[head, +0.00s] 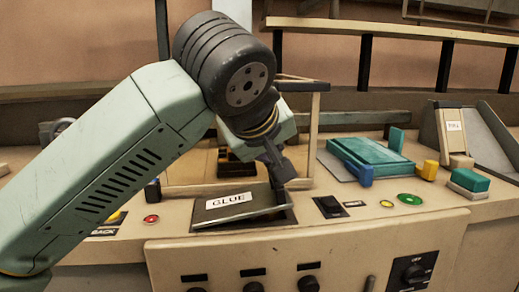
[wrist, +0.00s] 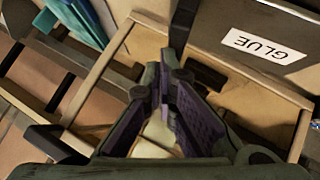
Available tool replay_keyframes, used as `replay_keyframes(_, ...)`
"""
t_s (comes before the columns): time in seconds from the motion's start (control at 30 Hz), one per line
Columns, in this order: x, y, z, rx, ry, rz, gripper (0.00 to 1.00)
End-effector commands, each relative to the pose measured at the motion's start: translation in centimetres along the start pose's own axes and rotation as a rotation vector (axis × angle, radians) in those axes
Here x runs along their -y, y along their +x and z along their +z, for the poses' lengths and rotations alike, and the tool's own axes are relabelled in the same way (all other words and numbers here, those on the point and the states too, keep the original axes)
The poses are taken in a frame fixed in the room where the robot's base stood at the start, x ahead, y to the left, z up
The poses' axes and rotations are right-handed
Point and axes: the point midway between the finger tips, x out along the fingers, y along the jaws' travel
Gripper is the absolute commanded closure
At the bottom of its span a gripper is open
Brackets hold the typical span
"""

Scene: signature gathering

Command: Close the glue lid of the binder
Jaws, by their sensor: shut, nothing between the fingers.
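The glue lid (head: 238,212) is a dark flat plate with a white GLUE label, set in the beige counter of the binder. It lies low over a dark recess and looks slightly tilted; I cannot tell whether it is fully down. It also shows upside down at the upper right of the wrist view (wrist: 292,63). My gripper (head: 281,184) points downward at the lid's back right corner. In the wrist view its fingers (wrist: 172,58) are together and empty, beside the lid. I cannot tell whether they touch it.
A beige frame (head: 314,135) stands close behind my gripper. To the right are a black switch (head: 331,207), a teal block (head: 370,157) on a grey plate, and yellow and green buttons (head: 409,199). A red button (head: 151,219) lies left of the lid. Knobs line the front panel.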

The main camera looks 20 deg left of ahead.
Motion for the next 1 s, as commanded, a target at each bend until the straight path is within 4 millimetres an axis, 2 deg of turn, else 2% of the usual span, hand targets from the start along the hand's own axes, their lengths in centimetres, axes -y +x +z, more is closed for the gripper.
replay_keyframes(0.1,0.2,0.9,1.0,-0.001,0.000,0.000,1.00)
replay_keyframes(0.3,0.4,1.7,1.7,-0.001,0.001,0.001,1.00)
replay_keyframes(1.0,0.5,2.0,2.0,-0.001,-0.001,0.002,1.00)
